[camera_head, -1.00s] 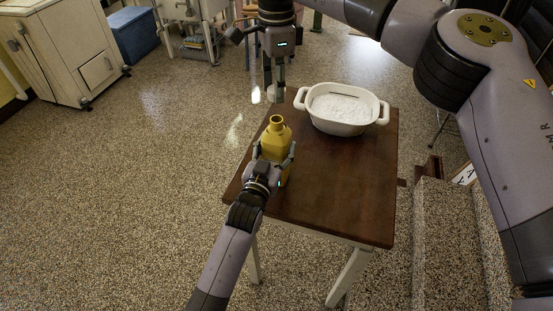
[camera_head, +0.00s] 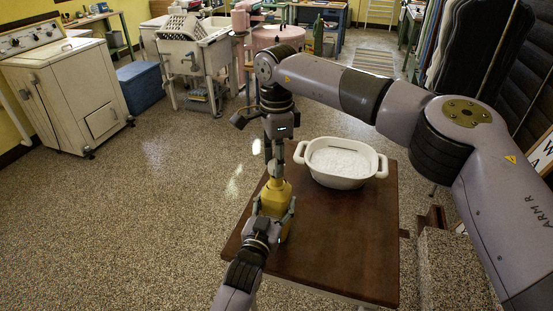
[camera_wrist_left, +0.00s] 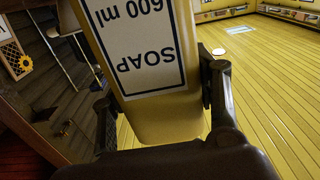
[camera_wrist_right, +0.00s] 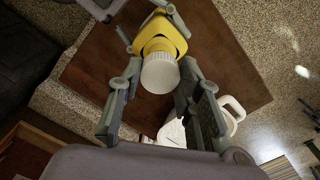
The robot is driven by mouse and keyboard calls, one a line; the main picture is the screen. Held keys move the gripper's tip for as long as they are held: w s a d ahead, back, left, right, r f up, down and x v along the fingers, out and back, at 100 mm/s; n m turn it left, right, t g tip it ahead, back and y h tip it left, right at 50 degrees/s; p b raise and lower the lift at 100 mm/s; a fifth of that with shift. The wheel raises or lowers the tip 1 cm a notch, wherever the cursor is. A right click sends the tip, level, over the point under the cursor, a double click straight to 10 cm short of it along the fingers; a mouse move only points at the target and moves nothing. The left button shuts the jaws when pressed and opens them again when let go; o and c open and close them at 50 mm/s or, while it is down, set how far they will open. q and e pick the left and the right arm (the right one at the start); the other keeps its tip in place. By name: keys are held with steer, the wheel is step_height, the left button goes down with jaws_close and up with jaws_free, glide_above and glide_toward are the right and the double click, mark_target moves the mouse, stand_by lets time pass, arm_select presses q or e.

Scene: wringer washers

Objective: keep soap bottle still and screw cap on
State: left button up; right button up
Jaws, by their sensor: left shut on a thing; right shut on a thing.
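The yellow soap bottle (camera_head: 272,191) stands upright near the left edge of the wooden table. My left gripper (camera_head: 273,208) is shut on its body. In the left wrist view the bottle (camera_wrist_left: 165,118) shows its white SOAP 600 ml label upside down between the fingers (camera_wrist_left: 160,100). My right gripper (camera_head: 275,163) points down directly over the bottle neck. In the right wrist view it (camera_wrist_right: 160,76) is shut on the white cap (camera_wrist_right: 159,75), which lines up with the bottle top (camera_wrist_right: 163,40) and hides the opening. I cannot tell whether the threads are engaged.
A white two-handled tub (camera_head: 341,180) of white powder stands close behind and right of the bottle. The table's (camera_head: 340,245) front right is bare. My right arm spans above the tub. Washers (camera_head: 70,95) and a blue box (camera_head: 140,88) stand farther back on the floor.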

steer(key=shift+f, duration=0.85)
steer(key=shift+f, duration=0.55)
